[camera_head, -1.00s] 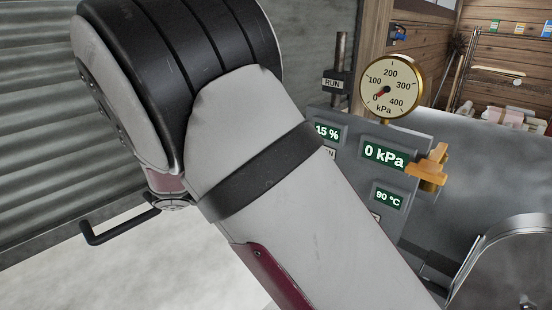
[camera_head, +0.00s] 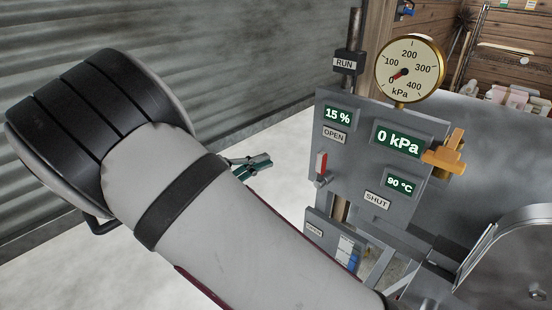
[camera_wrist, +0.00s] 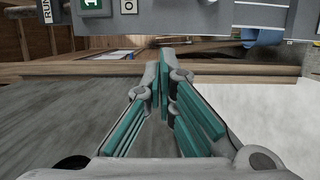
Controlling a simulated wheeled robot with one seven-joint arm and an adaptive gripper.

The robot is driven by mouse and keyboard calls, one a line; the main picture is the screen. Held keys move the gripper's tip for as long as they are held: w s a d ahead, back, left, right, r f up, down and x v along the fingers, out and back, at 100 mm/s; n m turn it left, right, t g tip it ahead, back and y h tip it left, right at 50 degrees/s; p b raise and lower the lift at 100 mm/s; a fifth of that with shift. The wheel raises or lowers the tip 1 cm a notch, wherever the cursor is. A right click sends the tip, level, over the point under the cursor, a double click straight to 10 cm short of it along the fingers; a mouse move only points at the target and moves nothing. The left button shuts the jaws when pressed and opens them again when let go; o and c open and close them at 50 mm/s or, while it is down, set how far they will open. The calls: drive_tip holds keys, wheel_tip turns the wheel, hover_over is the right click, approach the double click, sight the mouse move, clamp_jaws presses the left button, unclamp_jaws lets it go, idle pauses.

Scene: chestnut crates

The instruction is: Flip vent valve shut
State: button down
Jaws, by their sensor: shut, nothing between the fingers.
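A small lever with a red grip (camera_head: 321,163) is on the grey control panel (camera_head: 350,165). It stands nearly upright, its red end just below the OPEN label (camera_head: 334,136). The SHUT label (camera_head: 377,200) is lower right of it. My gripper (camera_head: 262,166), with teal finger pads, is left of the panel and apart from the lever, partly hidden behind my arm. In the wrist view, my gripper's (camera_wrist: 165,58) fingers meet at the tips and hold nothing. The panel's lower edge shows above them; the lever is not clear there.
A gauge (camera_head: 409,70) tops the panel and its needle is near 0. Displays read 15 %, 0 kPa (camera_head: 398,139) and 90 °C. An orange handle (camera_head: 446,153) sticks out at the right. A RUN box (camera_head: 347,64) is on a post. Floor left of the panel is clear.

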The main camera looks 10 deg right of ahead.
sight(321, 171)
drive_tip(key=d+p, duration=0.3)
drive_tip(key=d, duration=0.7)
drive_tip(key=shift+d, duration=0.3)
drive_tip(key=shift+s+r, duration=0.1)
drive_tip(key=shift+s+d+m+p, duration=0.1)
drive_tip(key=shift+s+m+p, duration=0.05)
drive_tip(key=shift+m+p, duration=0.2)
